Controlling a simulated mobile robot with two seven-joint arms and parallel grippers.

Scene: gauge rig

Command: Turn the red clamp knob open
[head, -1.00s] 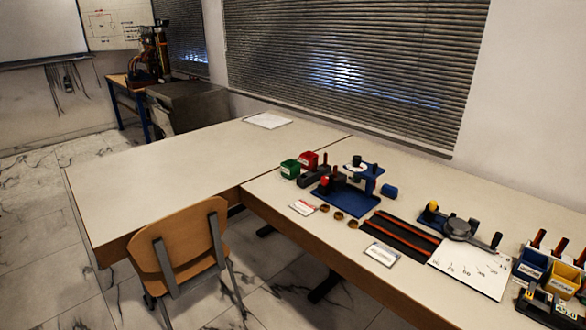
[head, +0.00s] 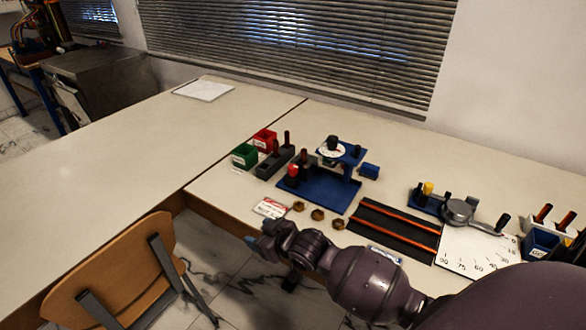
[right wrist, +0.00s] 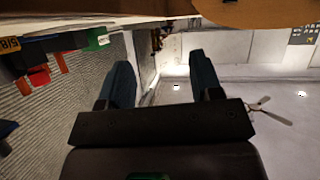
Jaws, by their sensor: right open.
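The red clamp knob (head: 293,170) stands upright at the left side of the blue gauge rig (head: 325,192) on the table. My right gripper (head: 259,241) is in front of the table's near edge, below and left of the knob and well apart from it. In the right wrist view its two fingers (right wrist: 162,82) are spread with nothing between them. The knob cannot be made out in the right wrist view. My left gripper is not in view.
Green (head: 244,155) and red (head: 264,139) bins and a grey block with pegs (head: 275,163) stand left of the rig. Several brass nuts (head: 317,215) and a white card (head: 269,207) lie in front. A railed black board (head: 395,231) is right. A chair (head: 110,280) stands lower left.

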